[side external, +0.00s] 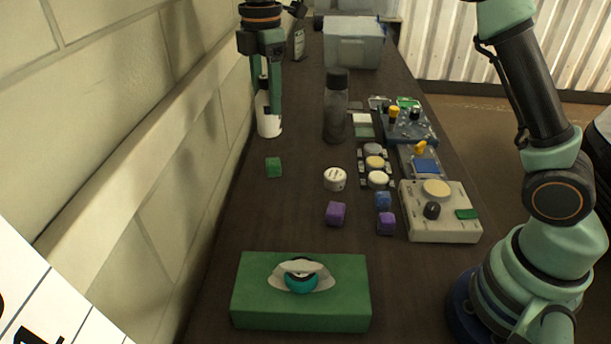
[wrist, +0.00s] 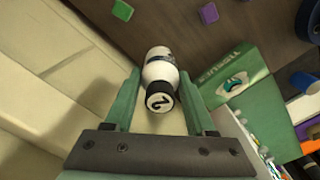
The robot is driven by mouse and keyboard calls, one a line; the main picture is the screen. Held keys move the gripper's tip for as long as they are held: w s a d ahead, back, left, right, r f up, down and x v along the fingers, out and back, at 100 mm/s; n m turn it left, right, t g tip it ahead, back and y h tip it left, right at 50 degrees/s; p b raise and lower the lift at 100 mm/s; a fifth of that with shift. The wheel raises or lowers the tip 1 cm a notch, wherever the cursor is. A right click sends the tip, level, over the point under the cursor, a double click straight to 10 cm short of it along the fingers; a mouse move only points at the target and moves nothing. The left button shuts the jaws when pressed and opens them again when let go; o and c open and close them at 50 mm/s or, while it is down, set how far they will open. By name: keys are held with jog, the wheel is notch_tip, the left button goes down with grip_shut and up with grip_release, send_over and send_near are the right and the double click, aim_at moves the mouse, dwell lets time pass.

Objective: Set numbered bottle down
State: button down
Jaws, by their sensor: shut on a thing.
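The numbered bottle (side external: 268,122) is white with a dark band and stands upright between the fingers of my gripper (side external: 267,104) at the left side of the dark table, near the wall. My gripper points down and is shut on the bottle. In the wrist view the bottle (wrist: 160,70) lies between the two green fingers, with a "2" on its dark-rimmed cap (wrist: 159,102). Its base appears at or very close to the table top; I cannot tell whether it touches.
A green tissue box (side external: 250,309) is at the near end. A green cube (side external: 273,167) lies near the bottle. A dark bottle (side external: 336,110) stands to its right. Purple cubes (side external: 336,213), a white round piece (side external: 335,178) and control boxes (side external: 440,225) lie further right. The wall runs along the left.

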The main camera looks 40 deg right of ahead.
jog(key=shift+s+d+r+m, duration=0.2)
jog(key=shift+d+m, duration=0.15)
jog(key=shift+m, duration=0.05)
jog(key=s+d+f+m, duration=0.3)
jog(key=s+d+m, duration=0.2)
jog(key=s+m, duration=0.3)
jog(key=s+d+f+m, duration=0.45)
jog(key=s+m, duration=0.25)
jog(key=m, duration=0.2)
jog(key=w+d+r, duration=0.4)
jog(key=d+r, duration=0.2)
jog(key=r, duration=0.1)
jog(key=f, duration=1.9)
jog(key=shift+s+f, duration=0.15)
jog(key=shift+s, duration=0.1)
jog(key=shift+f, duration=0.1)
jog(key=shift+c, duration=1.2)
grip_release()
